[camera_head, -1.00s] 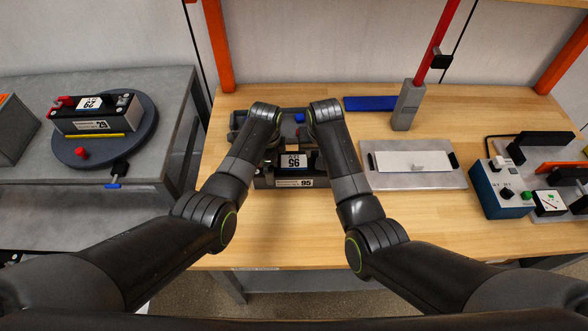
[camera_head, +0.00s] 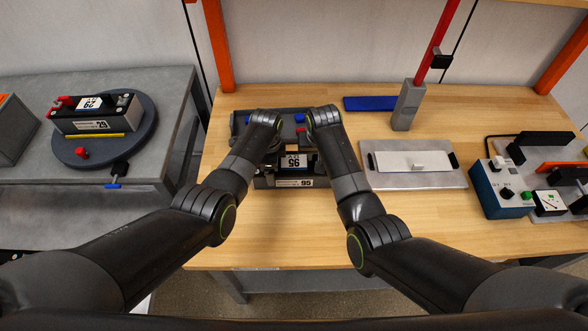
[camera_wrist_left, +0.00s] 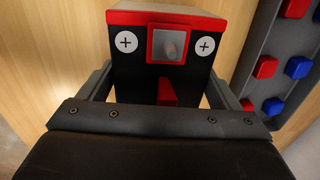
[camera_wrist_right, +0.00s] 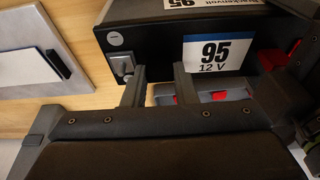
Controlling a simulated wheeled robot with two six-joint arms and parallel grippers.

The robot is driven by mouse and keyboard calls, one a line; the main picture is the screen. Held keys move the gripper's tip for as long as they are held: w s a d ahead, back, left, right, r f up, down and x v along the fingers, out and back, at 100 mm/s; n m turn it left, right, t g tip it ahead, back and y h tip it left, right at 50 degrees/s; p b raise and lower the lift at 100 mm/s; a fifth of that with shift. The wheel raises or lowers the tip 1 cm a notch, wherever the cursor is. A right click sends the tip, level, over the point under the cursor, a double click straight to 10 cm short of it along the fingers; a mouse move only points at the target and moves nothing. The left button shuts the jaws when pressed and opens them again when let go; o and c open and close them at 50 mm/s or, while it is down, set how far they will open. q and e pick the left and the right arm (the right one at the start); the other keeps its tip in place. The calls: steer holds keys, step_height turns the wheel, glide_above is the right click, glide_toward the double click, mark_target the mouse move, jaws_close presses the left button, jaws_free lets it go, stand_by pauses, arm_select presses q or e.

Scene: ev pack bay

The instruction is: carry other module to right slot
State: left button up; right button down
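A black module labelled 95 (camera_head: 296,182) sits on the wooden bench in front of a grey tray (camera_head: 238,126) with red and blue pieces. In the left wrist view the module's red-rimmed end (camera_wrist_left: 128,60) lies between the fingers of my left gripper (camera_wrist_left: 160,95), which are wide apart. In the right wrist view the module's 95 label (camera_wrist_right: 218,52) shows. My right gripper (camera_wrist_right: 157,88) has a narrow gap between its fingers, near the module's minus end, with nothing seen held. Both arms hide part of the tray. The other module (camera_head: 92,124) stands on a dark round turntable (camera_head: 62,152).
A grey plate with a white panel (camera_head: 412,162) lies right of the arms. A red post on a grey base (camera_head: 405,107) and a blue bar (camera_head: 370,103) stand behind. A test box (camera_head: 500,193) is at right. The front bench is clear.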

arm_select(q)
steer(key=c, duration=1.1)
stand_by(0.3)
steer(key=shift+w+r, duration=0.15)
